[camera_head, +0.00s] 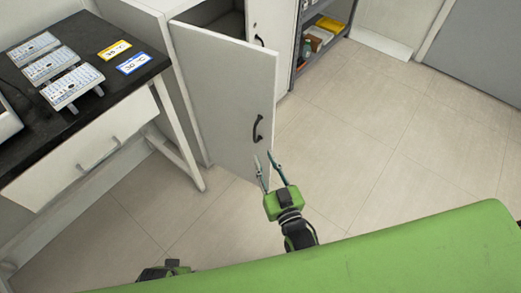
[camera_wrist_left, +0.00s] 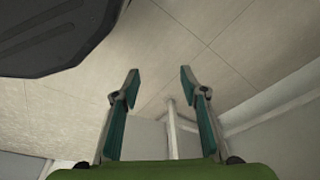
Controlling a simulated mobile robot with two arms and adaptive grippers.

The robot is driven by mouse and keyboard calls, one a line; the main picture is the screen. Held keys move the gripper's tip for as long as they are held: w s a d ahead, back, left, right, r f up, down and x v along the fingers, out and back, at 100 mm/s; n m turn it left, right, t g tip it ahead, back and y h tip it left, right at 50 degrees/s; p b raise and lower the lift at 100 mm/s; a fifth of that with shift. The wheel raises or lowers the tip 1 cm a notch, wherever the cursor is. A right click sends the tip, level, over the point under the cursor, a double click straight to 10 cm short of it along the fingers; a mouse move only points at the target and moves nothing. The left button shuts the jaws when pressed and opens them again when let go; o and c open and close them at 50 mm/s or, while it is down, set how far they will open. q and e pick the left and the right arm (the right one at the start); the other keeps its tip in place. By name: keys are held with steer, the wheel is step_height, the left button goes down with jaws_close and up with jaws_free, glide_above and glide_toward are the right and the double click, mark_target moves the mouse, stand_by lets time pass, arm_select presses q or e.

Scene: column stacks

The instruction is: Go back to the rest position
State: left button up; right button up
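My right gripper (camera_head: 268,170) is open and empty in the head view, in front of the open white cabinet door (camera_head: 225,95). Its fingers overlap the door's lower edge in the picture; I cannot tell whether they touch it. My left gripper (camera_wrist_left: 160,85) shows in the left wrist view with its two fingers apart and nothing between them. In the head view only a small part of the left arm shows at the bottom edge, and its fingers are hidden.
A black-topped bench (camera_head: 120,88) with a white drawer stands at left, holding several white racks (camera_head: 74,84) and yellow and blue labels (camera_head: 132,63). A grey shelf (camera_head: 300,62) with goods stands at the back. Tiled floor (camera_head: 370,130) is free at right.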

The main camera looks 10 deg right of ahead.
steer(key=shift+s, duration=0.25)
steer(key=shift+d, duration=0.1)
stand_by(0.3)
